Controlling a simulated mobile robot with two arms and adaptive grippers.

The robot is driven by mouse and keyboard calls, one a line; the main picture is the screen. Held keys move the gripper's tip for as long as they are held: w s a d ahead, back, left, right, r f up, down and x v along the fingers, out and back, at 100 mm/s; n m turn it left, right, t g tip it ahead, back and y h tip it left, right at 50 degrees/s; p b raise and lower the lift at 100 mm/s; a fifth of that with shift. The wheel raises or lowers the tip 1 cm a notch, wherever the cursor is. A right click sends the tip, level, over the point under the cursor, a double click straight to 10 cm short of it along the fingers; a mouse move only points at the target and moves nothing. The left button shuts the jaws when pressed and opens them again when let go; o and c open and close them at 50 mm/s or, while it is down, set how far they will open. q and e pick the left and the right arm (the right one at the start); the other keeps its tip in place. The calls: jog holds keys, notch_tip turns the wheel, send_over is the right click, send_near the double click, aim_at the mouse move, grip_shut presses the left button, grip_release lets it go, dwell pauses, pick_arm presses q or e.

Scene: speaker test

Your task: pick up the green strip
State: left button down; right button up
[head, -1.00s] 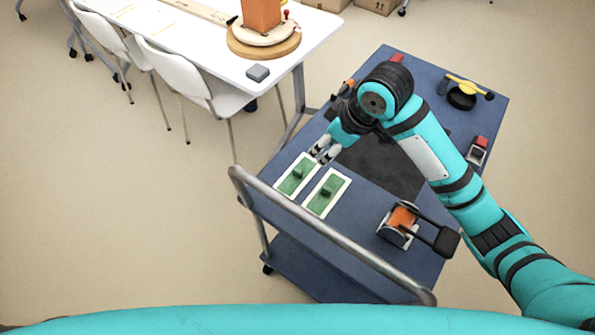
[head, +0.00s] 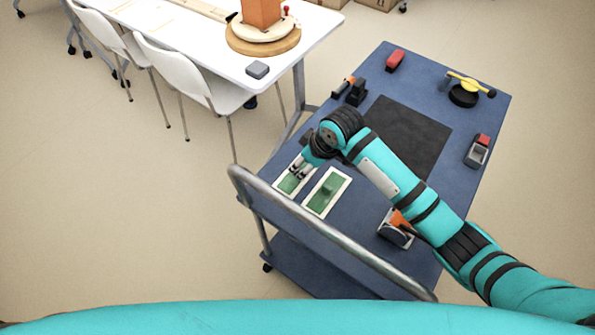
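Two white-rimmed trays lie side by side on the blue cart top, each with a green surface. The right tray (head: 343,178) shows a small darker green strip (head: 326,191) standing up in its middle. The left tray (head: 279,188) is partly covered by my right gripper (head: 297,171). The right gripper points down at the left tray's middle, where its own darker green piece is hidden. I cannot tell whether the fingers are apart or closed on it. My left gripper is not in view.
The cart (head: 300,236) has a grey handle rail (head: 330,238) close to the trays. On it are a black mat (head: 405,135), an orange-and-grey tool (head: 396,229), a red block (head: 396,60) and a yellow-and-black tool (head: 464,92). A white table (head: 200,55) stands at left.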

aim_at(299, 169)
jog(key=x, duration=0.3)
jog(key=shift+w+a+f, duration=0.2)
jog(key=shift+w+f, duration=0.05)
jog(key=shift+f, duration=0.05)
jog(key=c, duration=0.8)
